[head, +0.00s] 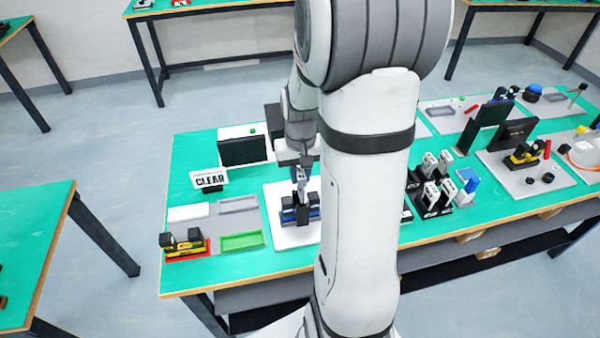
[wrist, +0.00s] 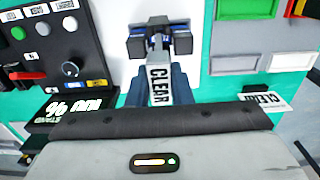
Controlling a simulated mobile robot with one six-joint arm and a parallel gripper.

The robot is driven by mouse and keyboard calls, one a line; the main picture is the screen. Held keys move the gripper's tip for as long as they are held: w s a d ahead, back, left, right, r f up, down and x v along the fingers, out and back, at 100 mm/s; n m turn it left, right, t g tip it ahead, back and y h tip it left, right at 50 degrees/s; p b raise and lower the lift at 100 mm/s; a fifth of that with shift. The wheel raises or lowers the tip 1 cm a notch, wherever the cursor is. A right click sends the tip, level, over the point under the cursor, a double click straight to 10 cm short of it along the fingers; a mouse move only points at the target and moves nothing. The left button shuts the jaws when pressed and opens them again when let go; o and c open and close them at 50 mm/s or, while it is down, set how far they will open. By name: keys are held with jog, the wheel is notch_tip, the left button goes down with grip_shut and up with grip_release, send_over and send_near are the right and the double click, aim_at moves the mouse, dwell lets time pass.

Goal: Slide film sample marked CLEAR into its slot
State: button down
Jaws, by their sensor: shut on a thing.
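The film sample marked CLEAR (wrist: 158,88) is a pale strip with dark letters. My gripper (wrist: 157,74) is shut on it, with a dark finger on each side. In the head view my gripper (head: 301,172) points down over a black and blue holder (head: 300,214) on a white plate (head: 283,239). In the wrist view the strip's far end reaches between the dark blocks of the holder (wrist: 183,43). I cannot tell how deep it sits in the slot.
A CLEAR sign (head: 209,180) and a dark-screened box (head: 242,151) stand behind left. Green (head: 242,241) and grey (head: 238,205) trays lie left, near a yellow and black device (head: 183,243). A black rack (head: 431,200) stands right. A control panel (wrist: 55,45) shows in the wrist view.

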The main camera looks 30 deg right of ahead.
aim_at(301, 189)
jog(key=shift+f, duration=0.2)
dwell(0.3)
jog(key=shift+f+b, duration=2.4)
jog(key=shift+f, duration=0.35)
jog(key=c, duration=1.2)
grip_release()
jog(key=shift+r, duration=0.1)
notch_tip(301, 189, up, 8)
jog(key=shift+f, duration=0.15)
